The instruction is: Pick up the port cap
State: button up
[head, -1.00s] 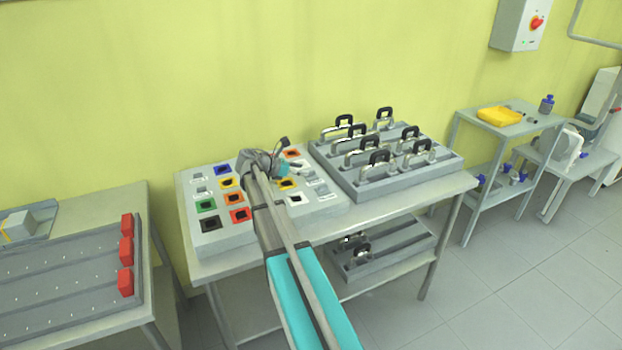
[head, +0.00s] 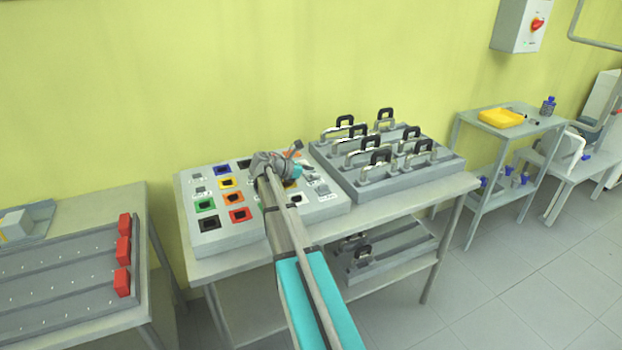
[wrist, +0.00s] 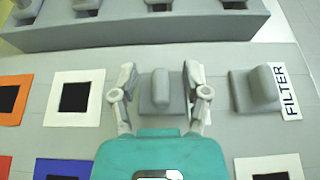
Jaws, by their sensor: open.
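A grey port cap (wrist: 161,92) with a raised rounded grip on a square base sits on the light grey panel. It shows in the wrist view between the two fingers of my gripper (wrist: 160,80). The fingers are open, one on each side of the grip, and I cannot tell how high they are above it. In the head view my gripper (head: 296,161) is over the right part of the panel (head: 236,242) and hides some of what lies beneath. A similar grey cap (wrist: 255,88) stands beside a FILTER label in the wrist view.
Coloured square-framed ports fill the panel, among them a green one (head: 206,205). A grey rack (head: 395,183) with several upright handles stands close on the panel's right. At the left is another table with red blocks (head: 122,283). A yellow tray (head: 500,118) lies farther right.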

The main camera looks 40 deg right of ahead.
grip_shut()
jog(key=shift+r, duration=0.1)
dwell(0.4)
notch_tip(320, 180, up, 2)
jog(key=p, duration=0.2)
jog(key=shift+r+p, duration=0.25)
jog(key=shift+p, duration=0.1)
jog(key=s+d+r+p, duration=0.9)
jog(key=s+r+p, duration=0.1)
jog(key=shift+s+r, duration=0.15)
jog(key=shift+s, duration=0.2)
dwell(0.5)
